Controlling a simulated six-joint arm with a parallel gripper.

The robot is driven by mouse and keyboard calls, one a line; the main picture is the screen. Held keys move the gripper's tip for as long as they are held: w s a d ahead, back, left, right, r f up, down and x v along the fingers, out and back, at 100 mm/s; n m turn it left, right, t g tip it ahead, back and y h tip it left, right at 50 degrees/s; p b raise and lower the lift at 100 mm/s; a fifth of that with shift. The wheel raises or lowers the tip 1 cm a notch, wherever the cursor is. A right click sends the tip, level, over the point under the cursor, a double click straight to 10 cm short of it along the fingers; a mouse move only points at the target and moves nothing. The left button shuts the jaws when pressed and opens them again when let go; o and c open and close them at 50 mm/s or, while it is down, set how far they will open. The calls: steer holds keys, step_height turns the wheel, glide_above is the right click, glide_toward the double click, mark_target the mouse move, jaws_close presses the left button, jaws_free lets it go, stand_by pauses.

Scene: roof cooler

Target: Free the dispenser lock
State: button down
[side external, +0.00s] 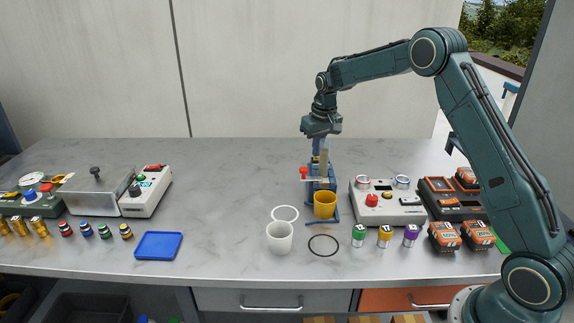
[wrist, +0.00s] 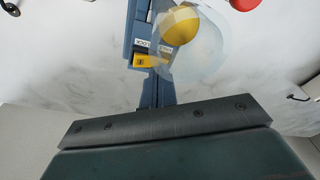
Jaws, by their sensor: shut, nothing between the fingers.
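The dispenser (side external: 313,185) is a slim blue upright stand with a red knob (side external: 304,172). A yellow cup (side external: 324,205) stands at its foot. My gripper (side external: 322,147) is shut and empty, pointing down right over the top of the dispenser; I cannot tell whether it touches it. The wrist view looks down on the blue dispenser (wrist: 137,35), with a small yellow lock tab (wrist: 150,61) beside a white printed label. A clear, rounded part lies right of the tab, with a yellow shape inside it. The red knob shows at the top edge (wrist: 244,4). The fingertips are hard to make out.
A white cup (side external: 280,238) and a black ring (side external: 323,245) lie in front. A grey control box (side external: 388,208) stands close right, with small capped jars (side external: 385,236) before it. A blue tray (side external: 158,246) lies left; the bench between is clear.

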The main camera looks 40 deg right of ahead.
mark_target(317, 159)
step_height(317, 159, up, 6)
steer(key=shift+r, duration=0.25)
stand_by(0.7)
stand_by(0.3)
steer(key=s+a+r+n+t, duration=0.1)
steer(key=s+a+r, duration=0.45)
steer(key=s, duration=0.35)
steer(key=s+a+r+t, duration=0.1)
steer(key=s+a+r, duration=0.4)
steer(key=s+r, duration=0.25)
steer(key=s+a+f+n+t, duration=0.1)
steer(key=s+a+f, duration=0.1)
steer(key=s, duration=0.9)
steer(key=s+a+f+n, duration=0.1)
steer(key=s+a+f, duration=0.1)
steer(key=s, duration=0.9)
steer(key=shift+a+f+t, duration=0.2)
steer(key=shift+a+t, duration=0.2)
steer(key=shift+a, duration=0.3)
